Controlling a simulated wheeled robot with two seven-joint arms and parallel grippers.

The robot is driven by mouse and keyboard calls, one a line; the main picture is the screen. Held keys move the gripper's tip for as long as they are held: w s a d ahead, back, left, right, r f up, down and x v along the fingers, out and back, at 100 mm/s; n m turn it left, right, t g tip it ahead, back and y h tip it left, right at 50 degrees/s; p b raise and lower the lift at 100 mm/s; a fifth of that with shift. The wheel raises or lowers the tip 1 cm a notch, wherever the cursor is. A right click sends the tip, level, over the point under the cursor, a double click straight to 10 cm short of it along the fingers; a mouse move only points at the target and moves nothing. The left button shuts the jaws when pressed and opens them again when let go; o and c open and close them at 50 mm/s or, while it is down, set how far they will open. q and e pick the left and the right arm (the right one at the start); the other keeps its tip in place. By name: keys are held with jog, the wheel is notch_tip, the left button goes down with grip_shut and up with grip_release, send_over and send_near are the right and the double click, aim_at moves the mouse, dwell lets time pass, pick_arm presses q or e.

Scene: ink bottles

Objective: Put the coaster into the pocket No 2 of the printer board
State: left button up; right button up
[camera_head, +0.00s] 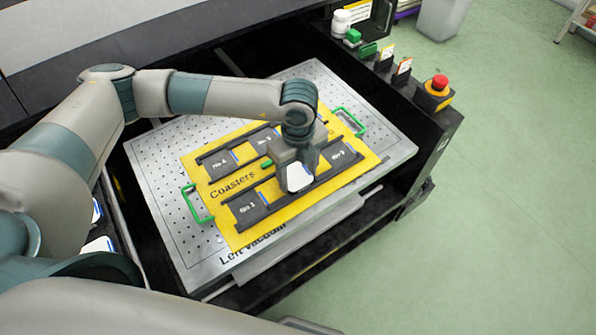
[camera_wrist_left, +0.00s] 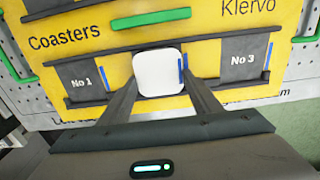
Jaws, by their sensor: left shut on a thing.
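The coaster (camera_wrist_left: 159,72) is a white rounded square between the fingers of my left gripper (camera_wrist_left: 160,88), which is shut on it. In the head view the coaster (camera_head: 299,177) is over the front row of the yellow printer board (camera_head: 218,222), between the pockets marked No 1 (camera_head: 247,208) and No 3 (camera_head: 341,154). The coaster and gripper hide the middle pocket and its label. I cannot tell whether the coaster touches the pocket floor. A blue strip (camera_wrist_left: 184,68) shows at the coaster's right edge. My right gripper is not in view.
The board lies on a perforated metal bed (camera_head: 164,165) and has green handles (camera_head: 197,204) at its ends. Several white coasters lie at the left (camera_head: 98,245). A red emergency button (camera_head: 439,83) is at the right.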

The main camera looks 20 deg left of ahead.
pick_arm(q)
jog(key=shift+f, duration=0.1)
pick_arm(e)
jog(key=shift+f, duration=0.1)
pick_arm(q)
jog(key=shift+f, duration=0.1)
jog(key=o, duration=1.1)
jog(key=shift+o, duration=0.2)
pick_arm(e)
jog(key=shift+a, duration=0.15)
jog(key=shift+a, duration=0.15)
pick_arm(q)
jog(key=shift+r, duration=0.3)
